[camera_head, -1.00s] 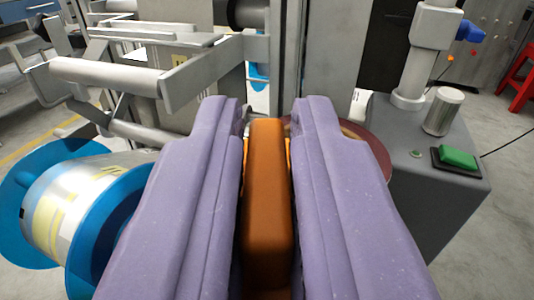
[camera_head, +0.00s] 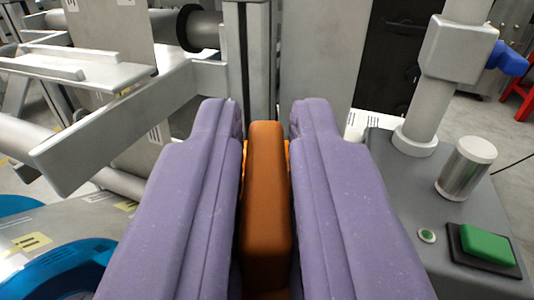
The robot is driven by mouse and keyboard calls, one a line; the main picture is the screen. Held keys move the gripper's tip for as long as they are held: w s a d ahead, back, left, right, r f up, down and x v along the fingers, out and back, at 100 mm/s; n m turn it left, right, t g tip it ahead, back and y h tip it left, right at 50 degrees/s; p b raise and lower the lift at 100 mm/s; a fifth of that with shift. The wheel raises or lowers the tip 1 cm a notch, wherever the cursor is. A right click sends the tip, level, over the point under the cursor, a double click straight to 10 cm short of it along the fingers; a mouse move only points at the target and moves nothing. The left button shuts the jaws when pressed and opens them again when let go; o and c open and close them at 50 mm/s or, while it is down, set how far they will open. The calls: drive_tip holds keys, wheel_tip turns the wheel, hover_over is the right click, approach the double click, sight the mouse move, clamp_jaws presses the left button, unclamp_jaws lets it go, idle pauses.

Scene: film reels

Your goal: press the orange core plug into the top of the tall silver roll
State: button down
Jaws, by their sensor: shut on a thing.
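My gripper (camera_head: 266,118), with two thick purple fingers, is shut on the orange core plug (camera_head: 266,195), a long rounded block that points away from me. The plug's lower part is hidden between the fingers. A short upright silver cylinder with a pale top (camera_head: 466,168) stands on the grey cabinet, right of my gripper and apart from it. A silver roll with yellow labels (camera_head: 60,232) lies at the lower left beside blue flanges (camera_head: 65,270). I cannot tell which of these, if either, is the tall silver roll.
The grey cabinet (camera_head: 395,190) on the right carries a green button (camera_head: 487,245), a small round button (camera_head: 427,236) and a pale post (camera_head: 432,100). Metal rollers and a bracket (camera_head: 115,125) stand at the left. A metal upright (camera_head: 258,60) rises straight ahead of the plug.

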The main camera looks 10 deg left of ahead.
drive_tip(key=shift+f+b, duration=1.25)
drive_tip(key=shift+f, duration=0.85)
drive_tip(key=shift+f, duration=0.5)
drive_tip(key=c, duration=1.4)
unclamp_jaws()
approach(266, 282)
drive_tip(key=f, duration=0.4)
drive_tip(key=shift+w+f, duration=0.1)
drive_tip(key=shift+w, duration=0.25)
drive_tip(key=shift+a, duration=0.1)
